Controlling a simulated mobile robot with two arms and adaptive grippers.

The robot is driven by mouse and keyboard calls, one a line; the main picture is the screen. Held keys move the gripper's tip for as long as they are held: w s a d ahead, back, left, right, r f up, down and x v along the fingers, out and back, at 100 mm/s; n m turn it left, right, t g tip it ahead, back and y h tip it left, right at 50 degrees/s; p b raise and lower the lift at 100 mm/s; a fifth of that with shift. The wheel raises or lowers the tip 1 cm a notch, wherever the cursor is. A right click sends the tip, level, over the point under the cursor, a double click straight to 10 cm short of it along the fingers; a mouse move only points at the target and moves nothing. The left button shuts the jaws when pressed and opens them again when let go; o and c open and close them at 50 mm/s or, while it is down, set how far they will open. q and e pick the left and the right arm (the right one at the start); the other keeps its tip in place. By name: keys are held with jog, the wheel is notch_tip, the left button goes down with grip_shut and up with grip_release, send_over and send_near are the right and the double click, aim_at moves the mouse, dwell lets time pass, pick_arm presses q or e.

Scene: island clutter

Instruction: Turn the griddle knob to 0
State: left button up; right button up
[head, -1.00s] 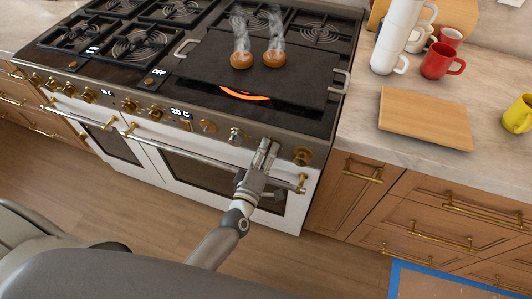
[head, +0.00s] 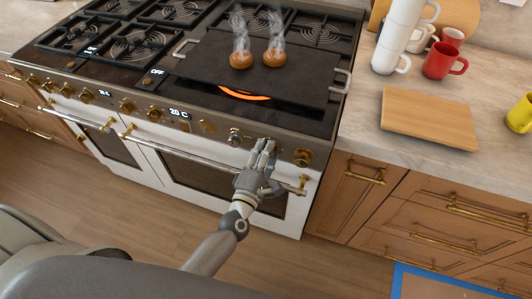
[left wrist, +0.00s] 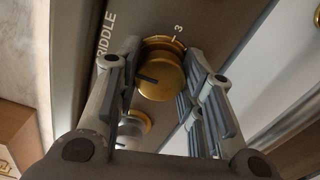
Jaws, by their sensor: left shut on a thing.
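The griddle knob (left wrist: 162,76) is gold and sits between the fingers of my left gripper (left wrist: 160,85) in the left wrist view. Its dark pointer line points to the left of that picture, and a "3" mark shows at its upper right. Part of the word "GRIDDLE" shows at the upper left. In the head view my left gripper (head: 262,148) is at the stove's front panel, shut on the knob, which it hides there. The griddle (head: 215,65) is a dark plate with two smoking round brown items (head: 258,59) on it. My right gripper is not in view.
A silvery knob (head: 235,137) is left of my gripper and a gold knob (head: 303,157) right of it. The oven handle (head: 210,153) runs below the panel. A cutting board (head: 430,117) and a red mug (head: 443,61) are on the right counter.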

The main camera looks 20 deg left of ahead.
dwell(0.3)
pick_arm(q)
jog(key=o, duration=1)
jog(key=shift+o, duration=0.2)
jog(key=s, duration=1.2)
jog(key=shift+a, duration=0.25)
